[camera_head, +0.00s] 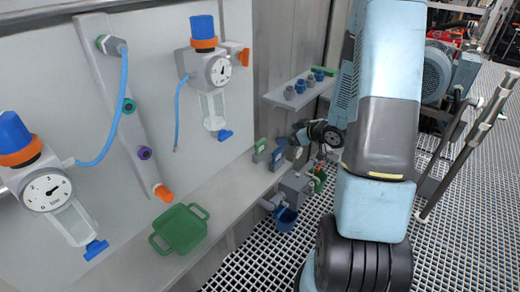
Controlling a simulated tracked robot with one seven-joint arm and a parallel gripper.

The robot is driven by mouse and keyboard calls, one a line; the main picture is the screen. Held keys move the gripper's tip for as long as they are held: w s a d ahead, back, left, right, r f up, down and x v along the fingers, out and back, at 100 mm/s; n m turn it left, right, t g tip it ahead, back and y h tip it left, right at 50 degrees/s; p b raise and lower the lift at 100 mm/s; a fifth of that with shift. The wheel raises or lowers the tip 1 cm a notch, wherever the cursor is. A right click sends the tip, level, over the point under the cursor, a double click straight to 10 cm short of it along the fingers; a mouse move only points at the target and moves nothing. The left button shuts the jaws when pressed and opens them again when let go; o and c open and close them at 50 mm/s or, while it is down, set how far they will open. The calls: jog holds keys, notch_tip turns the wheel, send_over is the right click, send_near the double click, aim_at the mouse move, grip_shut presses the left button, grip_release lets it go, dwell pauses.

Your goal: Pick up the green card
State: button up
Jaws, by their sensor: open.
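A small green upright piece (260,146), which looks like the green card, stands on the grey ledge near its far end. A blue upright piece (276,157) stands just to its right. My gripper (288,149) is at the end of my arm, just right of these pieces. It is open, and I see nothing held in it. It is small and partly merged with the grey parts around it, so I cannot tell whether it touches a piece.
A green tray (180,229) with handles lies on the near ledge. A shelf (285,99) with several blue and grey fittings is above the gripper. A blue cup (286,217) hangs below it. Gauges with blue knobs (203,27) and hoses project from the wall panel.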

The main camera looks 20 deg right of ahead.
aim_at(261, 142)
jog(key=w+a+f+y, duration=0.1)
jog(key=w+a+f, duration=0.3)
jog(key=w+a+f+y, duration=0.1)
jog(key=w+a+f, duration=0.3)
jog(key=shift+w+a+f, duration=0.1)
jog(key=shift+w+a, duration=0.2)
jog(key=shift+a, duration=0.1)
dwell(0.5)
jog(key=shift+c, duration=0.5)
jog(key=c, duration=1)
jog(key=shift+o, duration=0.2)
